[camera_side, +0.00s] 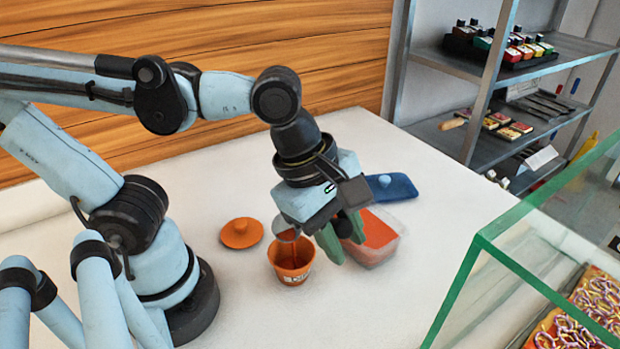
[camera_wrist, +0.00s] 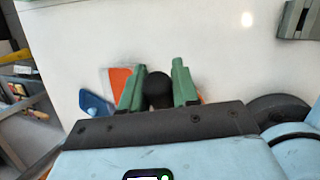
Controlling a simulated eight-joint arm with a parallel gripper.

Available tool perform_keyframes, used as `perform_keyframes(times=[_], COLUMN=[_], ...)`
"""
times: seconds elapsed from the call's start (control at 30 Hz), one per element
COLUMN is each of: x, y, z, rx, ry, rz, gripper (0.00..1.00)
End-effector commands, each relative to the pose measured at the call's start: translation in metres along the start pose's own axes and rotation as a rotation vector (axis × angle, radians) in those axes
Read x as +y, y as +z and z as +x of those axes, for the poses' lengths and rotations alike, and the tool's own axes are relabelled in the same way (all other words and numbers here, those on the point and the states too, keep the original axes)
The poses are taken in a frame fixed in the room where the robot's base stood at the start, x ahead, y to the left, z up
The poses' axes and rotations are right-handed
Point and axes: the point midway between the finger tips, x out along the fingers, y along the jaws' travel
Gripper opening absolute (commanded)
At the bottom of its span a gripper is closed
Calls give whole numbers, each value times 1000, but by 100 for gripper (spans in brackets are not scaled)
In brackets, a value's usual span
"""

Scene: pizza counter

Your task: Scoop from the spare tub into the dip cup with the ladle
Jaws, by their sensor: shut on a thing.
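My gripper (camera_side: 342,238) has green fingers and is shut on the ladle. In the wrist view my gripper (camera_wrist: 158,70) has the ladle's round black handle end (camera_wrist: 158,90) between its fingers. The ladle's bowl (camera_side: 287,235) is tilted above the orange dip cup (camera_side: 291,272), and a red streak shows between bowl and cup. The cup stands upright and open; its contents are hard to make out. The clear spare tub (camera_side: 377,258) with orange-red sauce stands open to the right, partly behind my fingers. Its sauce also shows in the wrist view (camera_wrist: 119,78).
An orange round lid (camera_side: 241,233) lies left of the cup. A green-edged glass case (camera_side: 500,240) with pizza stands at the front right, and a metal shelf (camera_side: 470,140) at the back right. The white counter's front middle is clear.

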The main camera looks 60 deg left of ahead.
Motion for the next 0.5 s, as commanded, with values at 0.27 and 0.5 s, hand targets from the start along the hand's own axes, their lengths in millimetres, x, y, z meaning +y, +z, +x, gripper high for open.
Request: perform_keyframes(times=[0.27,0.5], x=[-1,-1], y=[2,3], z=[2,4], rx=[20,37], ry=[4,7], rz=[7,12], gripper=[0,0])
